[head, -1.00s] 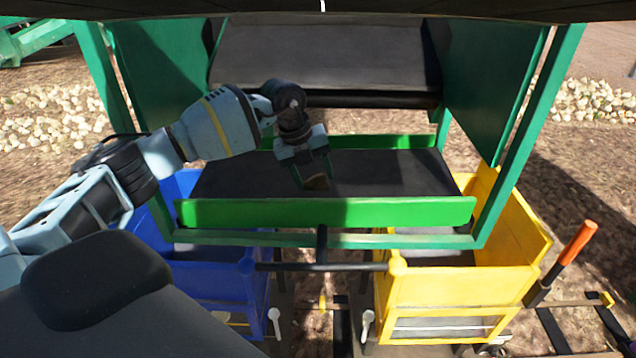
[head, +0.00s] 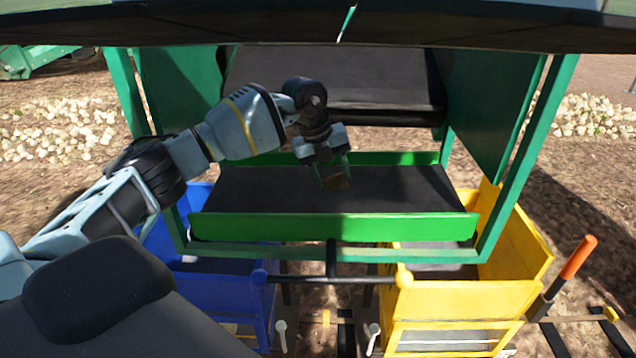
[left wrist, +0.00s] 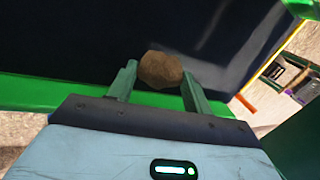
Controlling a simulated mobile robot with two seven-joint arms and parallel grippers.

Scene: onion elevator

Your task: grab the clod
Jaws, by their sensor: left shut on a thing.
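The clod (head: 336,182) is a small brown lump over the black belt (head: 400,190) in the head view. In the left wrist view the clod (left wrist: 160,69) sits between the two green fingers. My left gripper (head: 333,172) points down and is shut on the clod. Its fingers (left wrist: 158,82) show on both sides of the lump in the left wrist view. I cannot tell how far the clod is above the belt. My right gripper is not in view.
Green side rails (head: 330,227) border the belt. A blue bin (head: 215,290) stands below at left and a yellow bin (head: 465,300) at right. A dark sloped chute (head: 330,75) is behind, between green panels. An orange-handled lever (head: 578,257) stands at far right.

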